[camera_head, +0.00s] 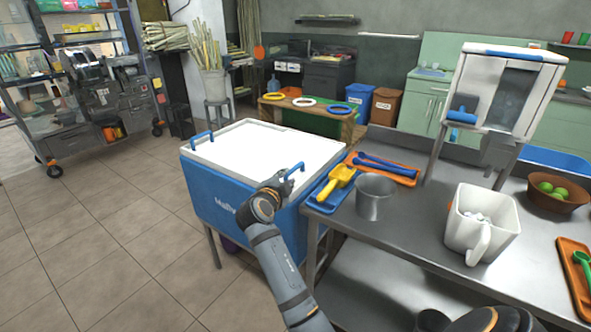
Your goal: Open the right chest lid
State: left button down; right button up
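The chest (228,205) is a blue box on legs with a flat white top (262,148). It has one blue handle (197,141) at the left side of the top and another blue handle (295,170) at the right side. The top lies flat, with no opening showing. My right gripper (279,184) is at the near right edge of the chest, right beside the right handle. Its fingers are small and partly hidden by its own wrist, so I cannot tell whether they are open, shut or touching the handle. My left gripper is not in view.
A steel table (420,232) stands right of the chest, with a blue tray and yellow scoop (336,182), a metal pot (375,196), a white pitcher (480,225) and a raised white dispenser (505,90). The tiled floor (110,235) left of the chest is clear.

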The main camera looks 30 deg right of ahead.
aim_at(293, 171)
jog(key=x, duration=0.9)
jog(key=shift+w, duration=0.1)
jog(key=shift+c, duration=0.4)
grip_shut()
